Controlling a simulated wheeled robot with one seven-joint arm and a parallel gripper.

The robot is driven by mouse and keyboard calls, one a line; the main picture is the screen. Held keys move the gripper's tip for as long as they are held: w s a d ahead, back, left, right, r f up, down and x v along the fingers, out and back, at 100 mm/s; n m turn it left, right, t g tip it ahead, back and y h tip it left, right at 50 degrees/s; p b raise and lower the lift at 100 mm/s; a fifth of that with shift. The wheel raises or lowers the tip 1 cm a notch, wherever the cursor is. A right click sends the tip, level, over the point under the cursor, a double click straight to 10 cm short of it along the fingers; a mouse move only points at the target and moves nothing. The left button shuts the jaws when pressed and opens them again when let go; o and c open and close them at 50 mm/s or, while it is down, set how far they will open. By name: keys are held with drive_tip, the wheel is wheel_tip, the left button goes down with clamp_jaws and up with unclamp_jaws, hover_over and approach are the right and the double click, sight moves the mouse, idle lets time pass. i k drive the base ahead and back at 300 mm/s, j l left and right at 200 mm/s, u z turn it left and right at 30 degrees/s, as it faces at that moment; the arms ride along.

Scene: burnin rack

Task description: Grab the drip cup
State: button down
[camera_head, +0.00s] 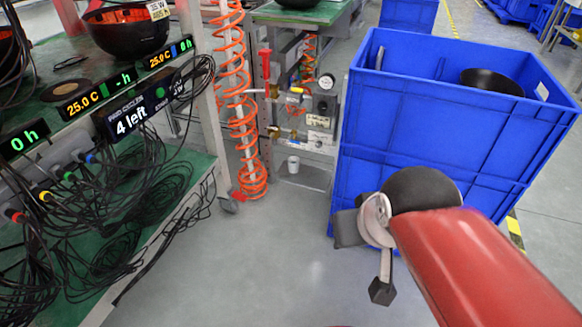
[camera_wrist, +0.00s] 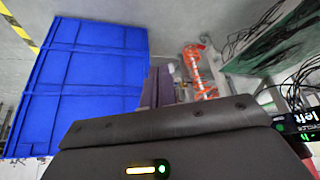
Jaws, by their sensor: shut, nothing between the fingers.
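The drip cup (camera_head: 293,164) is a small white cup. In the head view it stands upright on the low tray at the foot of the pipe stand, left of the blue bin. I cannot make it out in the wrist view. My gripper (camera_wrist: 158,87) shows in the wrist view with its dark fingers together and nothing between them. In the head view my arm reaches in from the lower right, in front of the blue bin. The hand is nearer to me than the cup and well apart from it.
A large blue bin (camera_head: 440,135) stands right of the cup; it also fills the left of the wrist view (camera_wrist: 80,70). An orange coiled hose (camera_head: 247,110) hangs left of the cup. A rack with cables (camera_head: 185,235) is at left. Grey floor (camera_head: 265,265) between is clear.

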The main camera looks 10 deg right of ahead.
sight(293, 161)
drive_tip(key=i+j+z, duration=0.1)
drive_tip(key=i, duration=0.4)
drive_tip(key=i+j+z, duration=0.1)
drive_tip(key=i+j, duration=0.2)
drive_tip(key=i, duration=0.2)
drive_tip(key=i+j+z, duration=0.15)
drive_tip(key=i+j, duration=0.15)
drive_tip(key=i, duration=0.2)
